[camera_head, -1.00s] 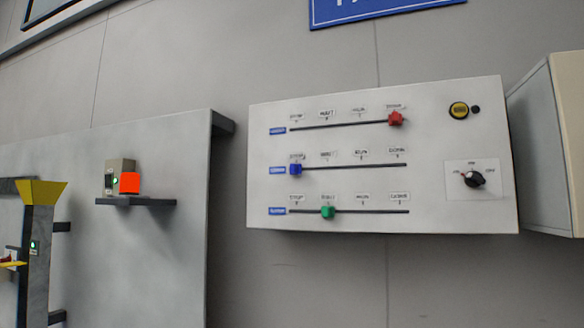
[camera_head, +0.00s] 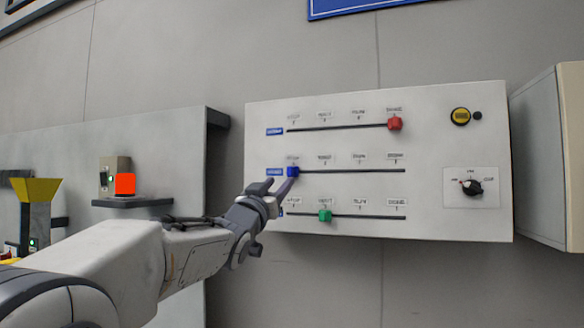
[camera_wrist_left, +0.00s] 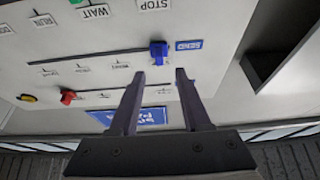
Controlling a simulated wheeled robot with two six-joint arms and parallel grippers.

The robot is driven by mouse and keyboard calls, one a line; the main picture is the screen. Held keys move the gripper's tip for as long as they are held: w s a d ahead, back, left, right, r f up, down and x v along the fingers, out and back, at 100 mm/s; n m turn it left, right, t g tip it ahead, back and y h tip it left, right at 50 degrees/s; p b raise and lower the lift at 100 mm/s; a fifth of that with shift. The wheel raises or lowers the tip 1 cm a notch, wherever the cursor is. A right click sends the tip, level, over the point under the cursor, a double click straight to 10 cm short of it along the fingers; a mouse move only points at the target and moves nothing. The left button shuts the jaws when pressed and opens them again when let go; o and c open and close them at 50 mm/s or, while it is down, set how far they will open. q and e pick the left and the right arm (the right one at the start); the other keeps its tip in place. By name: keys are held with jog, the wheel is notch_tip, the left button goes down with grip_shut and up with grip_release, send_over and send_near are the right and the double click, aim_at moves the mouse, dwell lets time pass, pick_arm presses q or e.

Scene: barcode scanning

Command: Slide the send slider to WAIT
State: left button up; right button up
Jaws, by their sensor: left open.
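The send slider has a blue knob (camera_head: 292,171) on the middle track (camera_head: 350,171) of the white panel. The knob sits at the left end, under the STOP label. The WAIT label (camera_head: 324,161) is a short way to its right. In the left wrist view, which is upside down, the blue knob (camera_wrist_left: 158,50) is beside the blue SEND label (camera_wrist_left: 188,45). My left gripper (camera_head: 283,186) is open at the knob. In the wrist view, its fingertips (camera_wrist_left: 162,76) are spread to either side, with the knob just beyond them. My right gripper is not in view.
A red knob (camera_head: 394,124) is on the top track and a green knob (camera_head: 325,216) on the bottom track, close below my gripper. A yellow button (camera_head: 460,115) and a rotary switch (camera_head: 472,187) are at the panel's right. A grey board (camera_head: 170,150) stands left.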

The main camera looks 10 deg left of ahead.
aim_at(288, 173)
pick_arm(q)
jog(key=p+x, duration=0.3)
jog(key=x, duration=0.3)
jog(key=shift+r+p, duration=0.2)
jog(key=shift+p, duration=0.1)
jog(key=shift+w+d+r+p, duration=0.1)
jog(key=shift+w+p, duration=0.25)
jog(key=shift+w, duration=0.25)
grip_shut()
dwell(0.6)
